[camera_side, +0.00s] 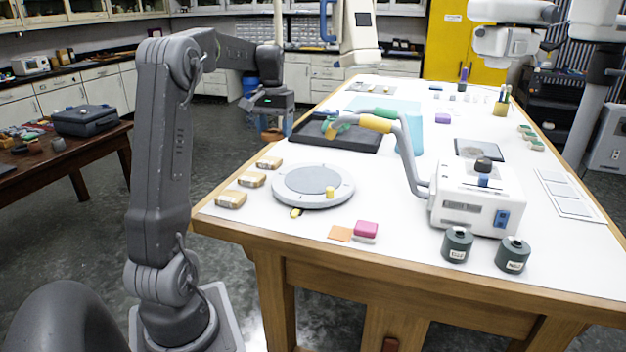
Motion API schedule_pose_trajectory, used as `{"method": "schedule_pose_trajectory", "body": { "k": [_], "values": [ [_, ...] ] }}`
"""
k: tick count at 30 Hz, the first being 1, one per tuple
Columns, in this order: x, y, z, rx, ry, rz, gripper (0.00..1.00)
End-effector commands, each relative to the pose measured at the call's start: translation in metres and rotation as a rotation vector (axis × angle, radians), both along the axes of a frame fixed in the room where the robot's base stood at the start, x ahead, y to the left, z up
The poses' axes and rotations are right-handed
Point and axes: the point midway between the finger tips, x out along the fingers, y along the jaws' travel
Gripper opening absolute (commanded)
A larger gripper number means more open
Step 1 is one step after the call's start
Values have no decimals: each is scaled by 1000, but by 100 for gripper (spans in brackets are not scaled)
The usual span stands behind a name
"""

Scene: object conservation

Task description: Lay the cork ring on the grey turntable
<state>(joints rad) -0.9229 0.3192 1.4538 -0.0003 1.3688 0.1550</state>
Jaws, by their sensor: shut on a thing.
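The grey turntable (297,184) is a round, low disc on the left part of the white-topped table. A small yellow block (330,192) stands on its front right part. My gripper (272,126) hangs behind and left of the turntable, above and apart from it. It is shut on a small brown thing (271,136), which looks like the cork ring; its shape is too small and partly covered to make out fully.
Several tan blocks (251,179) line the table's left edge beside the turntable. A black tray (345,137) lies behind it. A white device (478,200) with a curved grey arm stands to the right. A pink block (366,229) and an orange square (340,234) lie in front.

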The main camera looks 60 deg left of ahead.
Motion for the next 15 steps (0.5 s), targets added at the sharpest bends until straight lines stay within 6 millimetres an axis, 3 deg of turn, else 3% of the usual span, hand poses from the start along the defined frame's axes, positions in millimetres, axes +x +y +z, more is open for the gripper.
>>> {"method": "schedule_pose_trajectory", "body": {
  "k": [5,15],
  "values": [
    [-6,8,-15,-1,0,13,41],
    [57,-20,-57,-2,2,9,41]
  ]
}}
